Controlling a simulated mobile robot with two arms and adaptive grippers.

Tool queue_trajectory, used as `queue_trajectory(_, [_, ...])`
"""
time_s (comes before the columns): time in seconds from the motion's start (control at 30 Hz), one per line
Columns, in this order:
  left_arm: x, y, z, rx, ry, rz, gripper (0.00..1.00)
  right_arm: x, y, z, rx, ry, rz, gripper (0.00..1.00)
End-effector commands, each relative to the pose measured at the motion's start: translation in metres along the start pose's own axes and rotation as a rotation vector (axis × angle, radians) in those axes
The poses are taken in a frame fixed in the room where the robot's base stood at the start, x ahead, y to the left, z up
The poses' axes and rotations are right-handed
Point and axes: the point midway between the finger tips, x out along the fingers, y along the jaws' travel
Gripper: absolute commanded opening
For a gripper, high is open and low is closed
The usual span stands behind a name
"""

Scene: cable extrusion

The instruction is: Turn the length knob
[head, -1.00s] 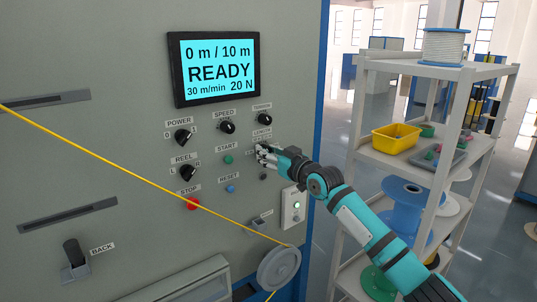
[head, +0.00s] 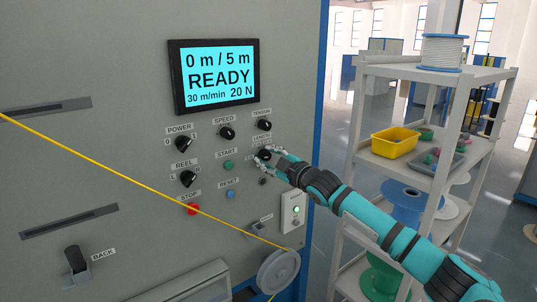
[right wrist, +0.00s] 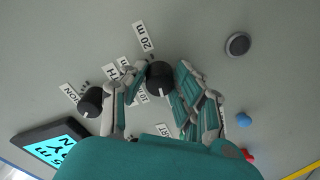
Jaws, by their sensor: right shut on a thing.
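The length knob (head: 263,155) is a black round knob on the grey panel, below the tension knob (head: 264,125). My right gripper (head: 271,155) is at it, its fingers shut around the knob's sides. In the right wrist view the black length knob (right wrist: 160,76) sits between the two fingers of my right gripper (right wrist: 158,74), with a 20 m label above it. The display (head: 216,75) reads 0 m / 5 m, READY, 30 m/min, 20 N. My left gripper is not in view.
The speed knob (head: 227,132), power knob (head: 183,143), reel knob (head: 188,178), green start button (head: 228,165) and red stop button (head: 193,209) are close by. A yellow cable (head: 120,165) runs across the panel to a grey pulley (head: 279,271). A shelf (head: 470,75) stands right.

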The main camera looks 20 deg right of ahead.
Motion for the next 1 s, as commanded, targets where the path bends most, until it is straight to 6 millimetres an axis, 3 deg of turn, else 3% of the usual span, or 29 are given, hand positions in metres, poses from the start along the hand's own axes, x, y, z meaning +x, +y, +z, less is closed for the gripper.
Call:
queue_trajectory(0.3, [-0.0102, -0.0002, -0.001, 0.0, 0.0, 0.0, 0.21, 0.0, -0.0003, 0.0003, -0.127, -0.002, -0.002, 0.0])
queue_trajectory(0.87, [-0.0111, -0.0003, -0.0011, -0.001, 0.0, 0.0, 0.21, 0.0, -0.0017, 0.0009, -0.153, -0.001, -0.003, 0.0])
queue_trajectory(0.9, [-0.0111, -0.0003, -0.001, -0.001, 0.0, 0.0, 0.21, 0.0, -0.0017, 0.0009, -0.153, -0.001, -0.003, 0.33])
queue_trajectory(1.0, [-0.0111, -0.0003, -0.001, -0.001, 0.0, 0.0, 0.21, 0.0, -0.0015, 0.0008, -0.153, -0.001, -0.003, 0.46])
